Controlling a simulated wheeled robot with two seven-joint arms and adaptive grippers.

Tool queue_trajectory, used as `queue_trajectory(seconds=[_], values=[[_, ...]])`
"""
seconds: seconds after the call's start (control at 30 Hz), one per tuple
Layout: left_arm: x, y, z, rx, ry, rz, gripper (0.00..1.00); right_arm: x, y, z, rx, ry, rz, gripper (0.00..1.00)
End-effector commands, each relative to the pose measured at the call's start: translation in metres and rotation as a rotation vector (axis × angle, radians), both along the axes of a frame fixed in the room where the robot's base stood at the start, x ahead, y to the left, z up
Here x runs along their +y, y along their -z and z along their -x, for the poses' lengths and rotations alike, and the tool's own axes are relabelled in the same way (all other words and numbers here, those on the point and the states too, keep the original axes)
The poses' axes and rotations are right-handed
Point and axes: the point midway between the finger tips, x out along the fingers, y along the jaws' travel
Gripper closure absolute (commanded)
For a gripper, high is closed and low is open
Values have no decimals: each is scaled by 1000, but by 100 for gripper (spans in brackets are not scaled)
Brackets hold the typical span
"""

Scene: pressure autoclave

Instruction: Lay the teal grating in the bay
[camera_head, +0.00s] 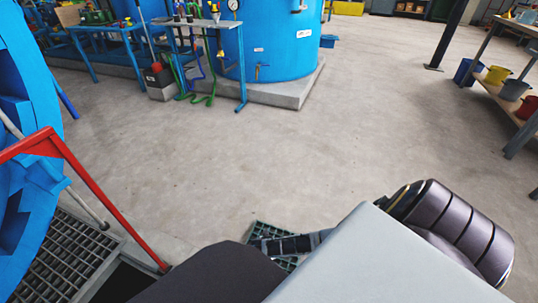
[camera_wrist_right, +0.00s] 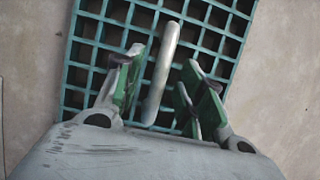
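The teal grating (camera_wrist_right: 88,52) fills the middle of the right wrist view, with concrete floor on both sides. It also shows in the head view (camera_head: 264,229), partly covered by my right arm, and appears to lie on the floor. A pale bar handle (camera_wrist_right: 163,65) stands on the grating. My right gripper (camera_wrist_right: 160,85) is open, its green-padded fingers apart on either side of the handle, with gaps visible. The bay appears as a dark opening (camera_head: 128,284) at the lower left of the head view, partly hidden by my arm. My left gripper is not in view.
A red rail (camera_head: 92,193) and a grey floor grating (camera_head: 65,262) border the opening. A large blue vessel part (camera_head: 25,130) stands at the left edge. Shelving with buckets (camera_head: 513,89) is at the right. The middle floor is clear.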

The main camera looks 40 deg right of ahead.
Motion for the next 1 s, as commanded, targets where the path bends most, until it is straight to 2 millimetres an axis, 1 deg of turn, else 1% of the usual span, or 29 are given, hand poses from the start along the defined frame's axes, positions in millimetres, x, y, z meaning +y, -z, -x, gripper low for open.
queue_trajectory(seconds=[0.93, 0.97, 1.0], values=[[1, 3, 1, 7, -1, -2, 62, 0, 5, 0, 0, 0, 0, 61], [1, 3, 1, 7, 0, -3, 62, 0, 5, 0, 0, 0, 0, 63], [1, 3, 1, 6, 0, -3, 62, 0, 5, 0, 0, 0, 0, 69]])
